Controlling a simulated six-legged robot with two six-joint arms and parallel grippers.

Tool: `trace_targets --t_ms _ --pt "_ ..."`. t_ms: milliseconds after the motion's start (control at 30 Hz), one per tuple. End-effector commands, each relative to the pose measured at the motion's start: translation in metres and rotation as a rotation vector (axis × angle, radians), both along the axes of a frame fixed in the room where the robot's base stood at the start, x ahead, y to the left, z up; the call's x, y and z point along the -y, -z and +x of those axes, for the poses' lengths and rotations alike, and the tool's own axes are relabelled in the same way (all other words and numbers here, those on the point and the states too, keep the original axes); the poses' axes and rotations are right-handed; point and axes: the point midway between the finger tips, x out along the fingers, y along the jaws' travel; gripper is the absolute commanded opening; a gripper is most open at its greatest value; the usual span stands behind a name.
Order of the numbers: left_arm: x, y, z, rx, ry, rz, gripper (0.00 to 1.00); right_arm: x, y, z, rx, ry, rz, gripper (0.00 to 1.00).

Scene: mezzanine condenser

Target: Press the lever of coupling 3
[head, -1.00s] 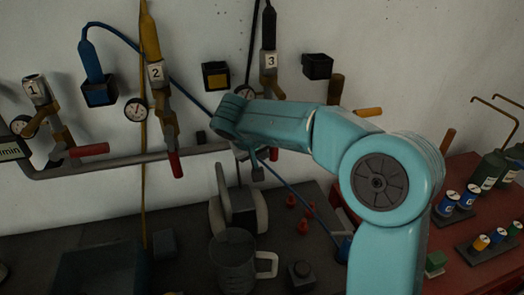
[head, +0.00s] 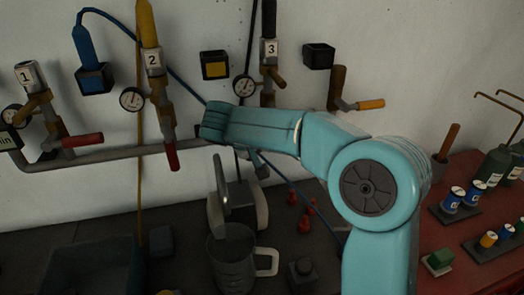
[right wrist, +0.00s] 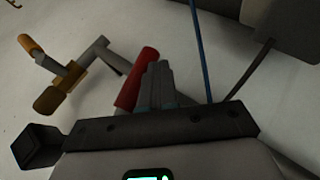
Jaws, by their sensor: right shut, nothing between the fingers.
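Coupling 3 (head: 269,48) is on the wall with its number plate and a black plug on top. A small brown stub (head: 279,81) sticks out on its right. Its lower part is hidden behind my teal right arm. In the right wrist view my right gripper (right wrist: 160,84) is shut and empty. Its fingertips are close beside a red handle (right wrist: 137,80); I cannot tell whether they touch. I cannot confirm which coupling this handle is on. The right gripper is mostly hidden behind the arm in the head view. The left gripper is not in view.
Coupling 1 (head: 27,75) and coupling 2 (head: 152,62) are on the left. A valve with an orange handle (head: 369,104) is to the right of coupling 3. Below stand a metal jug (head: 231,262) and several small red parts (head: 304,224). A blue hose runs behind the arm.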

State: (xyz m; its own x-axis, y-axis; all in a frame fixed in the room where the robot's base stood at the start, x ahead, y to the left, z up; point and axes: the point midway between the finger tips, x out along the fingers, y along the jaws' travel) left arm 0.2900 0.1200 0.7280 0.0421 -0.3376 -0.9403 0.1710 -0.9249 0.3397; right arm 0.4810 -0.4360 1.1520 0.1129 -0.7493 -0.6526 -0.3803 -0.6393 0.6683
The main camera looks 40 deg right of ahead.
Motion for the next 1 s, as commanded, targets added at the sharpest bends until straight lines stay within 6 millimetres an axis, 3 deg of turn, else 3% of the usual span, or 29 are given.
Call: trace_targets --t_ms 33,400,667,833,1000 --pt "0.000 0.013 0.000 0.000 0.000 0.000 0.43 0.003 0.009 -0.001 -0.022 0.000 -0.039 0.00" --pt "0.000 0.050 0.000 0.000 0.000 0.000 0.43 0.028 0.005 -0.015 -0.190 0.002 -0.347 0.00" --pt "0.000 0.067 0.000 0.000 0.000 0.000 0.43 0.044 -0.004 -0.024 -0.184 0.003 -0.338 0.00" --pt "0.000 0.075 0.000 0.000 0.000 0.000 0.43 0.052 -0.010 -0.029 -0.248 0.001 -0.450 0.00" --pt "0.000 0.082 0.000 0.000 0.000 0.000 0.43 0.059 -0.017 -0.033 -0.249 0.002 -0.456 0.00"
